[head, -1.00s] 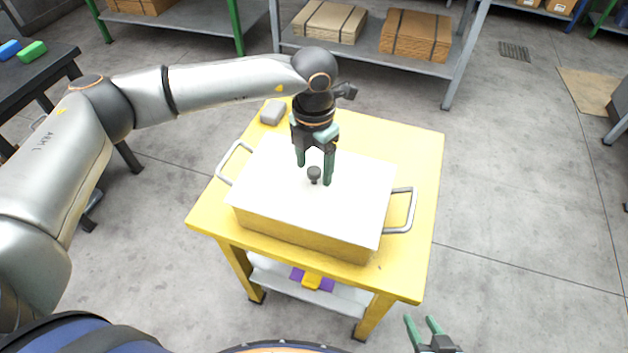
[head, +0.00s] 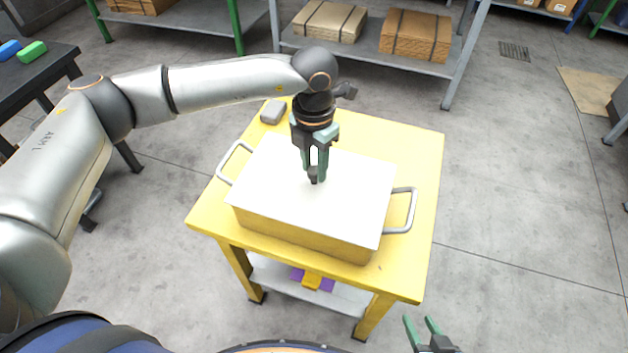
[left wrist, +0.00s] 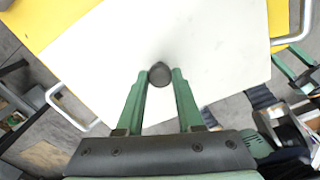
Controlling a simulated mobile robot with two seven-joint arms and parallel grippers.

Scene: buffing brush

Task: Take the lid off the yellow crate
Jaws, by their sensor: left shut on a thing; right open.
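The yellow crate (head: 300,234) stands on the yellow table with its white lid (head: 350,190) lying on top. A dark round knob (head: 313,174) sticks up from the middle of the lid. My left gripper (head: 317,178) is shut on the knob from above. In the left wrist view the knob (left wrist: 160,74) sits between the green fingertips, against the white lid (left wrist: 215,50). The crate has a metal handle at the left (head: 234,161) and one at the right (head: 402,211). My right gripper (head: 424,325) is open and empty at the bottom edge, apart from the table.
The yellow table (head: 425,170) has bare room right of the crate. A grey block (head: 273,112) lies on its back left corner. A lower shelf (head: 345,310) holds a purple and yellow thing (head: 312,281). A dark bench (head: 30,85) stands at the left.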

